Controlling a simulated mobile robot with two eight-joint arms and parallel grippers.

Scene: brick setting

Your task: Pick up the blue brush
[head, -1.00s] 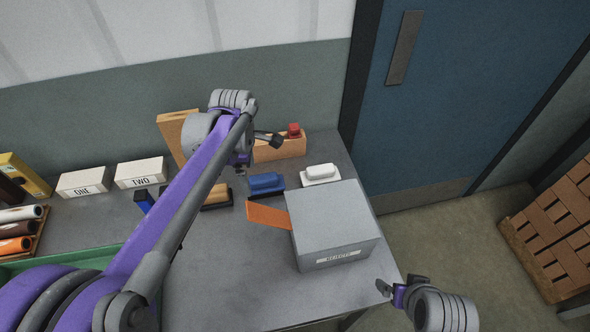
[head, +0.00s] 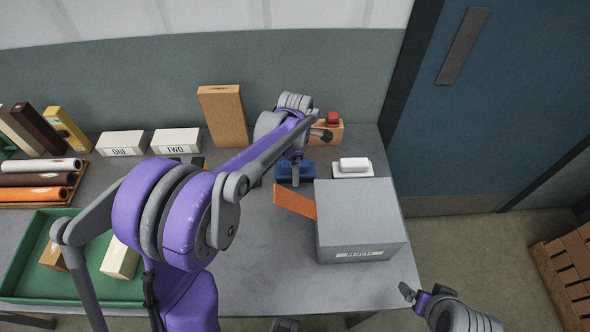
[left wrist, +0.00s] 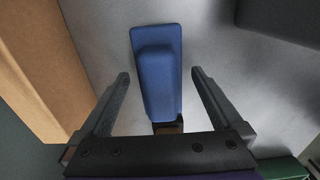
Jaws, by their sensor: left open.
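The blue brush (head: 284,174) lies on the grey table, left of the white brush, partly hidden by my left gripper (head: 296,168). In the left wrist view the blue brush (left wrist: 155,50) shows its raised blue block, with one end past the fingertips. My left gripper (left wrist: 160,76) is open, with one finger on each side of the brush and a gap on both sides. I cannot tell its exact height over the table. My right gripper (head: 408,294) is low at the right, beyond the table's edge; its fingers are too small to read.
A grey box (head: 360,225) with an orange flap (head: 295,201) stands right of and in front of the brush. The white brush (head: 353,168) and a wooden holder (head: 327,134) are close by. A green tray (head: 22,262) is at left.

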